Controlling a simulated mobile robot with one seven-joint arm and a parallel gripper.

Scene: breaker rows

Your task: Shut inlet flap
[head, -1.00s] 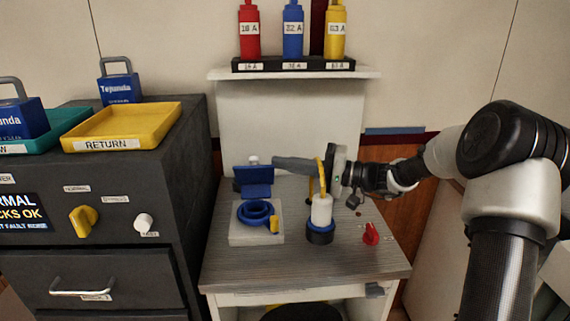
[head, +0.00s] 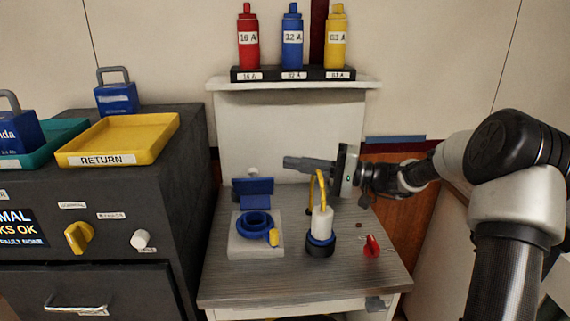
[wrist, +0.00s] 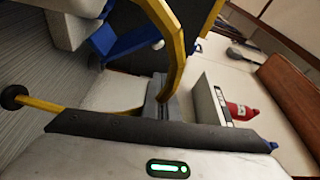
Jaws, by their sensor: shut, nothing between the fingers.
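The blue inlet socket (head: 243,226) sits on a pale grey block (head: 242,248) on the small table. Its blue flap (head: 255,186) stands up, open, behind the round opening. A small yellow piece (head: 274,237) is at the socket's front right. My gripper (head: 288,162) is shut and empty, pointing left, above and to the right of the flap, and it looks apart from it.
A white and blue plug (head: 321,222) with a yellow cable loop stands right of the socket, under my gripper. A red knob (head: 371,246) is farther right. The table front (head: 300,284) is clear.

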